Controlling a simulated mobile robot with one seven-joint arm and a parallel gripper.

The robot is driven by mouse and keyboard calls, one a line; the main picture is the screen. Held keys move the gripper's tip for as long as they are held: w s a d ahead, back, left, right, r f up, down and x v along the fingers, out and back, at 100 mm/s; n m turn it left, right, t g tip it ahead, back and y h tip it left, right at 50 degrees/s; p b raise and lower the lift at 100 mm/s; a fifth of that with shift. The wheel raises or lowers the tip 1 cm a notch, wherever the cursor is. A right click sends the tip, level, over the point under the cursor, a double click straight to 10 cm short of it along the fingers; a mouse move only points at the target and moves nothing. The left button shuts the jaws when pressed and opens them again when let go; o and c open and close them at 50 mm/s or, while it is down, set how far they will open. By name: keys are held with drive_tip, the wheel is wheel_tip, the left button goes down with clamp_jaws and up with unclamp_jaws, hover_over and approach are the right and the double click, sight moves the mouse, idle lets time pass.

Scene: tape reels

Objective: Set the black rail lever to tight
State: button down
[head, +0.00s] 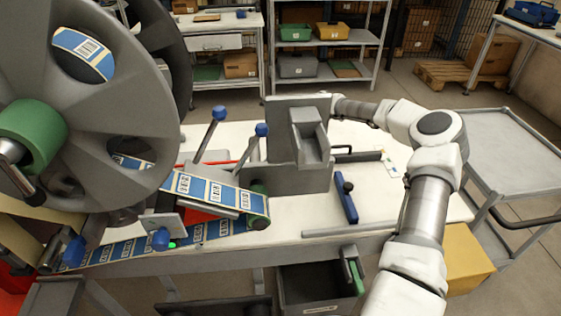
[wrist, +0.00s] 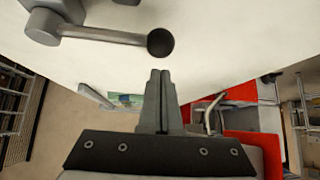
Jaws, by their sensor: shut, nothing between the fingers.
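In the wrist view a lever with a black ball knob (wrist: 160,42) has a grey metal arm (wrist: 100,34) running left to a pivot at the upper left. My gripper (wrist: 160,73) has its two fingers together and holds nothing. In the picture its tips lie just below the knob; a small gap shows between them. In the head view my arm reaches behind the upright grey block (head: 283,150), and the gripper is hidden there. I cannot make out the black-knobbed lever in the head view. No tight marking is legible.
Blue-knobbed levers (head: 220,113) stand left of the block. A large grey reel (head: 135,110) and a blue label strip (head: 215,193) fill the left. A grey cart (head: 500,140) stands right.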

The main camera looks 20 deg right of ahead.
drive_tip(key=p+v, duration=0.1)
drive_tip(key=v, duration=0.8)
drive_tip(key=shift+w+a+r, duration=0.25)
drive_tip(key=shift+w+r, duration=0.05)
drive_tip(key=shift+r, duration=0.25)
